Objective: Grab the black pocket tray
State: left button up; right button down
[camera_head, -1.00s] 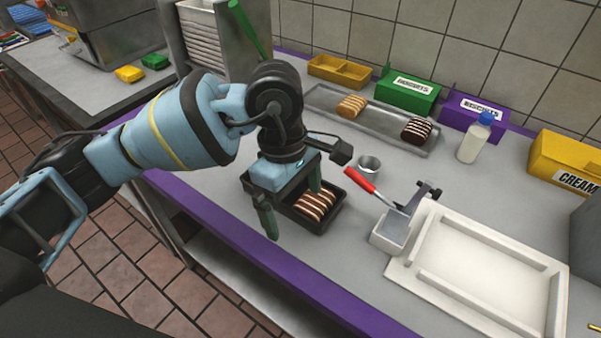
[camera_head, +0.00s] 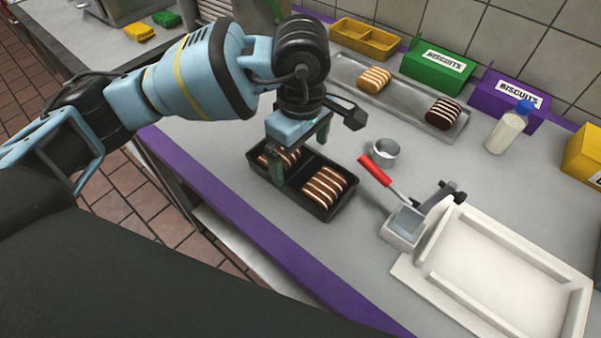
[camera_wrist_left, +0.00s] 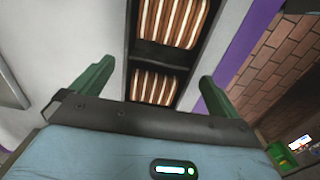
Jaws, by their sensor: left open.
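The black pocket tray (camera_head: 318,208) lies on the grey counter near its purple front edge. It has two pockets, each holding striped brown-and-cream biscuits (camera_head: 325,186). My left gripper (camera_head: 300,160) is open above the tray's left pocket, one green finger in front of that pocket and the other towards its back side. In the left wrist view the tray (camera_wrist_left: 150,54) runs between the two spread green fingers, with the striped biscuits (camera_wrist_left: 172,20) in both pockets. I cannot tell whether the fingers touch the tray. My right gripper does not show.
A metal cup (camera_head: 385,152), a red-handled spatula (camera_head: 376,171) in a small holder (camera_head: 403,228) and a white tray (camera_head: 505,275) stand to the right. A metal tray (camera_head: 415,113) with two biscuits, biscuit boxes (camera_head: 437,66) and a bottle (camera_head: 509,128) are behind.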

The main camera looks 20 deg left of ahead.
aim_at(301, 169)
pick_arm(q)
jog(key=shift+f, duration=2.4)
jog(key=shift+c, duration=0.4)
jog(key=c, duration=0.7)
